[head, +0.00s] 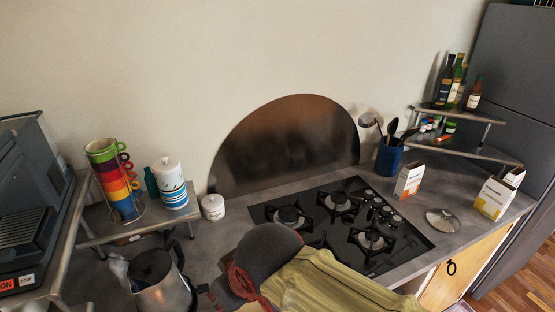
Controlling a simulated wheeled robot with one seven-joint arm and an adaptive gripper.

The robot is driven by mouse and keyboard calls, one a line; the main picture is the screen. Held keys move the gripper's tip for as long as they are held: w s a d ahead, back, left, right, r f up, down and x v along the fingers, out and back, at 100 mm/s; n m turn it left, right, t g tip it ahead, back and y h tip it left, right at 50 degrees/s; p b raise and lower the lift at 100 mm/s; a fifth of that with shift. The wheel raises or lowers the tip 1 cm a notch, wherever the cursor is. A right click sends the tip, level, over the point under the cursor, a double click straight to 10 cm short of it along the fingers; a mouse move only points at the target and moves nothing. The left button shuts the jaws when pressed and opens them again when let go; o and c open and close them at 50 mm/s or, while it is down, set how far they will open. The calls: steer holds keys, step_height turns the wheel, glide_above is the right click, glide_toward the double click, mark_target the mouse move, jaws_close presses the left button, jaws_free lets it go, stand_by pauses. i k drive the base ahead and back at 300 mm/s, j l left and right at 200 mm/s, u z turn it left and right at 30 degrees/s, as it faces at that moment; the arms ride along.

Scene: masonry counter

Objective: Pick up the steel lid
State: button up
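The steel lid (442,218) lies on the grey counter to the right of the gas hob. It is a round, shiny, shallow lid with a small knob on top. Nothing covers it. My arm reaches in from the bottom of the head view, over the front of the hob. Its end, with dark grey and red parts, is at bottom centre, well to the left of the lid. My gripper (222,290) is mostly hidden by the arm and lies at the lower edge. Its fingers cannot be made out.
The black gas hob (322,240) lies left of the lid. Cartons (494,198) (409,180) and a blue utensil holder (388,158) stand nearby. A corner shelf (465,150) holds bottles. A metal pitcher (165,293) stands at lower left. The counter around the lid is bare.

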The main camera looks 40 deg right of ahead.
mark_target(442, 220)
steer(key=z, duration=2.75)
steer(key=i+l+z, duration=0.1)
steer(key=i+l+u, duration=0.3)
steer(key=i+l, duration=0.3)
